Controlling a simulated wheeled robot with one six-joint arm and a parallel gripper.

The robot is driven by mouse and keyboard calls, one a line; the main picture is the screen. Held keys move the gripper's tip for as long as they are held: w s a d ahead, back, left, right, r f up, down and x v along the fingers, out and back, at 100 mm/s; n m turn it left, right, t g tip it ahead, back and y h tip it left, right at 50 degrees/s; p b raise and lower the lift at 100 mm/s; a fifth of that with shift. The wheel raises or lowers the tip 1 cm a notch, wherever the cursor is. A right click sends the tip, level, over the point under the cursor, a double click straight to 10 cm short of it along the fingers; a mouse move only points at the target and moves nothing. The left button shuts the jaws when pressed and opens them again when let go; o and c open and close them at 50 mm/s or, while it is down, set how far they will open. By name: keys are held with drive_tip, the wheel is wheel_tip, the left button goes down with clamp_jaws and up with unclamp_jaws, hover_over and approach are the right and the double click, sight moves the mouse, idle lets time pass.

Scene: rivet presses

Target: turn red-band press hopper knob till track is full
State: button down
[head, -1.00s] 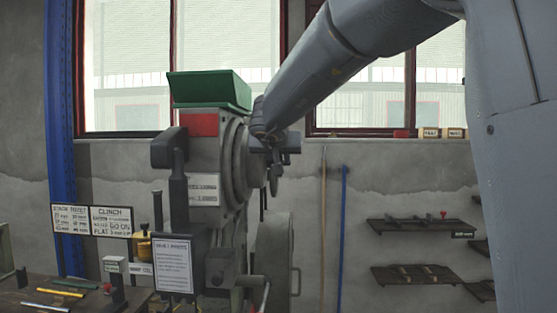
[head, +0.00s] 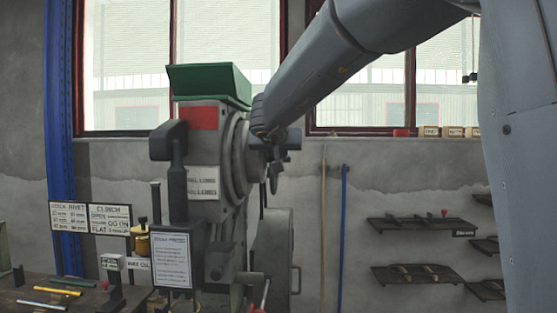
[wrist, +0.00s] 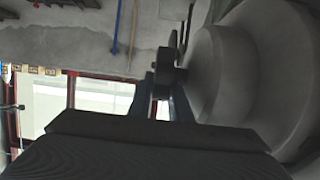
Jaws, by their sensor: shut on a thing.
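The press (head: 203,148) with a red band (head: 201,118) stands left of centre in the head view, with a green hopper (head: 208,84) on top. My gripper (wrist: 165,84) is at the press's right side, by the round grey housing (head: 236,160). In the wrist view it is shut on a small dark knob (wrist: 166,70), which sticks out beside the large round grey housing (wrist: 225,70). In the head view my wrist covers most of the knob and the fingers. I cannot make out the rivet track or how full it is.
A sign sheet (head: 170,259) and a dark lever (head: 178,190) stand at the press's front. A bench (head: 75,296) with coloured rods is at lower left. Wall shelves (head: 422,224) hang at right. A broom handle (head: 323,230) and a blue pole (head: 344,230) lean on the wall.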

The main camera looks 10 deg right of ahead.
drive_tip(key=b, duration=0.2)
drive_tip(key=shift+f+b, duration=0.3)
